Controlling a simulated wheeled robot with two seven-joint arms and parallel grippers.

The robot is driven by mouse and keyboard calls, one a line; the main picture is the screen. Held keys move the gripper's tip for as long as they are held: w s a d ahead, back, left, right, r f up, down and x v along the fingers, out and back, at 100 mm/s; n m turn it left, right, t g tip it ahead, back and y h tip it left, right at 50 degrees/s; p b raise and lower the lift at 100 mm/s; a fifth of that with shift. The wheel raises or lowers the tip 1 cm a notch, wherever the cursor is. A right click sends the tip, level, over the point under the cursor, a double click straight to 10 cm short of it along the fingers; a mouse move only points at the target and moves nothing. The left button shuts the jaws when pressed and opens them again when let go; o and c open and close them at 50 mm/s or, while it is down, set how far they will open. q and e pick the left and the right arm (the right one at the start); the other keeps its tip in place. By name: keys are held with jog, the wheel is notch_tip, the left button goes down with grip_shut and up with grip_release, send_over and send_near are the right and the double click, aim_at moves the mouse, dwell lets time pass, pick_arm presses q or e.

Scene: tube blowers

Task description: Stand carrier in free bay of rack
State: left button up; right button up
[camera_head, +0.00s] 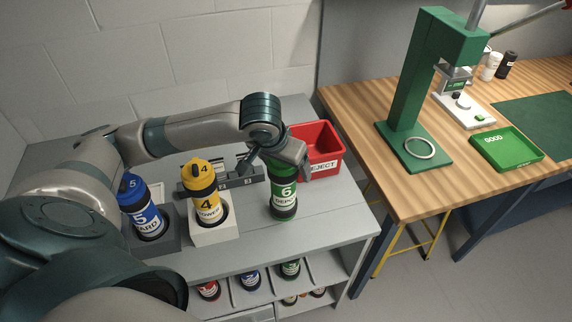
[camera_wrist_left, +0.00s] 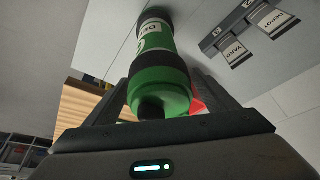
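A green carrier (camera_head: 284,192) marked 6 DEPOT is upright on or just above the grey bench top in the head view. In the left wrist view the green carrier (camera_wrist_left: 158,75) lies between the two fingers of my left gripper (camera_wrist_left: 162,85). My left gripper (camera_head: 283,160) is at the carrier's top end. Whether its fingers press on it is unclear; a red sliver shows beside the right finger. The rack may be the slotted lower shelf (camera_head: 325,268) under the bench, holding red, blue and green carriers. My right gripper is not in view.
A blue carrier (camera_head: 147,220) stands in a grey block and a yellow carrier (camera_head: 208,208) in a white block. A label strip (camera_head: 240,180) lies behind them. The red REJECT bin (camera_head: 330,146) is behind the gripper. A wooden table (camera_head: 372,112) with a green press (camera_head: 424,80) stands right.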

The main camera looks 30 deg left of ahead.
pick_arm(q)
jog(key=shift+r, duration=0.1)
jog(key=b+v, duration=0.1)
jog(key=v, duration=1.1)
jog(key=shift+w+r, duration=0.1)
dwell(0.8)
